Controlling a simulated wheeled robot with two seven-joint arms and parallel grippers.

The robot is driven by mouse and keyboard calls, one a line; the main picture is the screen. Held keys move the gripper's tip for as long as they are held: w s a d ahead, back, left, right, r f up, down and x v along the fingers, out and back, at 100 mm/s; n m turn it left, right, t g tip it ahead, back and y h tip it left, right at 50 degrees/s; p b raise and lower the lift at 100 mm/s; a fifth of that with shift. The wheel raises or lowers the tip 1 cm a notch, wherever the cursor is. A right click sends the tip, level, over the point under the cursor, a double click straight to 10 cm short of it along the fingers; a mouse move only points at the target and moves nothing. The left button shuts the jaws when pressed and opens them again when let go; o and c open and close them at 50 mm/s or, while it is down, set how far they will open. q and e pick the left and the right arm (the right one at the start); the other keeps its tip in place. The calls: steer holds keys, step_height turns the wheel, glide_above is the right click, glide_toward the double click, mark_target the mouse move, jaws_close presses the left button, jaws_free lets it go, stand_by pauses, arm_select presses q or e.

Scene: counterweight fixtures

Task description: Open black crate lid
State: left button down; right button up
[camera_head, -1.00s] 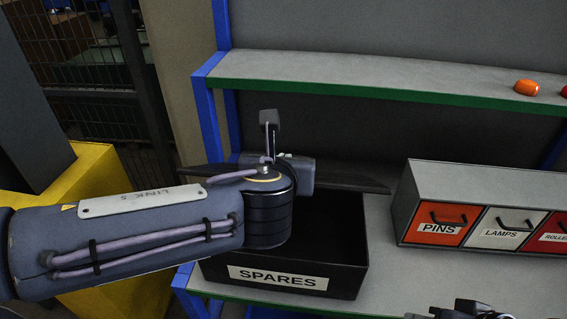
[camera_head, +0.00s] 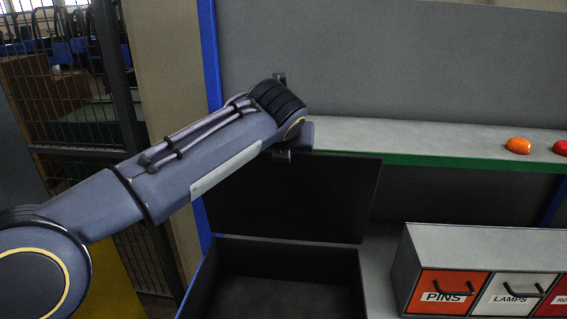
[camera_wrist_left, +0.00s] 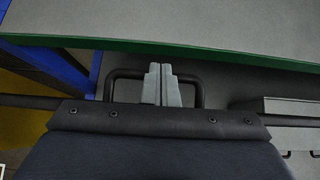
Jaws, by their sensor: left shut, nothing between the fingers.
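The black crate (camera_head: 361,285) stands open at the bottom of the head view, its dark inside showing. Its black lid (camera_head: 330,205) is raised at the back and stands steeply upright, its face toward me. My left arm reaches over from the left to the lid's top edge, hiding part of the lid and the gripper's fingers in the head view. In the left wrist view, my left gripper (camera_wrist_left: 162,73) is shut and empty, its fingers overlapping a black loop handle (camera_wrist_left: 126,75). Whether they touch it is unclear. My right gripper is out of view.
A grey shelf with a green edge (camera_head: 420,160) runs just behind and above the lid. An orange item (camera_head: 518,145) and a red item (camera_head: 562,147) lie on it. A grey drawer unit (camera_head: 475,236) stands right of the crate. A wire fence (camera_head: 75,90) is at left.

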arm_select(q)
steer(key=shift+w+d+f, duration=0.1)
steer(key=shift+w+f, duration=0.05)
steer(key=shift+w, duration=2.15)
